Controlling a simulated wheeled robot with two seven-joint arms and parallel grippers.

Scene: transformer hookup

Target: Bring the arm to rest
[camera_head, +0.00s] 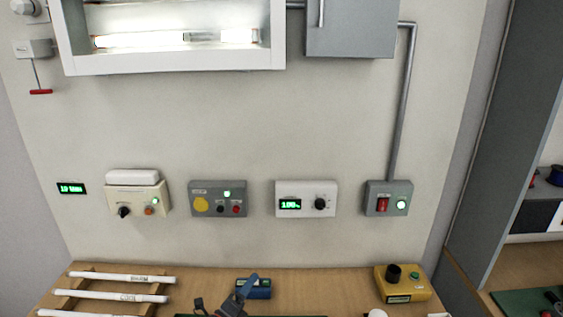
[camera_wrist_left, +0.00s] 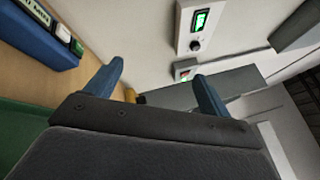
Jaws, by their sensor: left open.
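A blue box with a label (camera_wrist_left: 40,45) also shows at the left of the wrist view. My right gripper does not show.
A rack with white tubes (camera_head: 123,278) stands at the table's left. A yellow box with a black knob (camera_head: 403,288) stands at the right. Control boxes, including a white one with a green display (camera_head: 305,198), hang on the wall. A lit fixture (camera_head: 175,40) is above.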

